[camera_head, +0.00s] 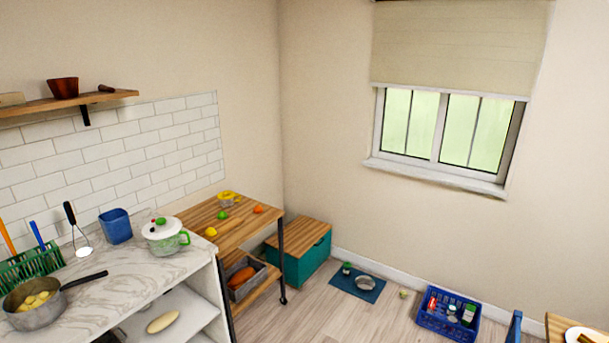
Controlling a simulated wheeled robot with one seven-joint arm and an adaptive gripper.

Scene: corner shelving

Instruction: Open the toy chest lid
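The toy chest (307,260) is a teal box on the floor in the corner, at the middle of the head view. Its wooden lid (300,236) lies flat on top and is shut. A dark notch shows near the top of its right-hand face. My gripper is not in view.
A wooden shelf unit (222,226) stands close against the chest's left. A dark blue mat (357,284) with a bowl and a small jar lies right of the chest. A blue crate (448,331) stands farther right. Wooden floor in front is clear.

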